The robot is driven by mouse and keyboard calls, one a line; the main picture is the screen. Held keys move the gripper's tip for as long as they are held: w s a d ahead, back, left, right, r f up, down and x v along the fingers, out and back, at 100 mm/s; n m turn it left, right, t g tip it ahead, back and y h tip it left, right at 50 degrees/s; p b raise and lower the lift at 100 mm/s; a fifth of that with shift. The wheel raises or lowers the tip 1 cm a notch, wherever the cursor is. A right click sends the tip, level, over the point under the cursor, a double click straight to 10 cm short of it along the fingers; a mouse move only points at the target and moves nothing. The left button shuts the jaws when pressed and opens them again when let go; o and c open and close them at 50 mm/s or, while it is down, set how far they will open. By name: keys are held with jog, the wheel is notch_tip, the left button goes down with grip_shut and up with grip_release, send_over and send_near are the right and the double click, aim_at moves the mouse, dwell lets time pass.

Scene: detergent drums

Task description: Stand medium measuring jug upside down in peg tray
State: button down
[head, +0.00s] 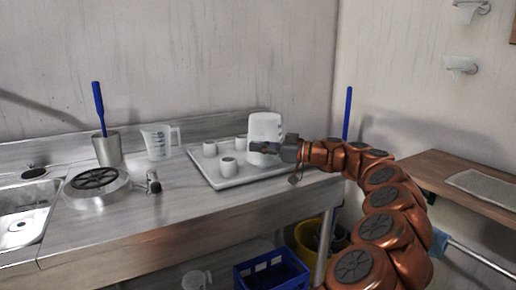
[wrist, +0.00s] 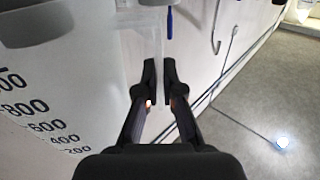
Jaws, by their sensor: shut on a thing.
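A white measuring jug (head: 265,127) is at the right part of the pale peg tray (head: 228,184) in the head view. It looks upside down, its narrower end up. My gripper (head: 262,148) reaches in from the right and is shut on the jug. In the wrist view the jug's wall with dark volume marks (wrist: 38,120) fills the left side, and my gripper's fingers (wrist: 160,75) are close together beside it. Whether the jug's lower edge touches the tray is unclear.
Several white cups or pegs (head: 228,167) stand on the tray left of the jug. A clear jug (head: 158,143) stands upright on the counter, beside a metal pot (head: 107,149) with a blue-handled tool. A sink (head: 28,213) is at the left. A blue crate (head: 270,275) is below.

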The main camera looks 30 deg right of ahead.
jog(key=c, duration=1.2)
grip_release()
jog(key=shift+c, duration=0.2)
jog(key=shift+s+d, duration=0.1)
jog(key=v, duration=1.1)
jog(key=shift+s+d, duration=0.2)
jog(key=shift+s, duration=0.1)
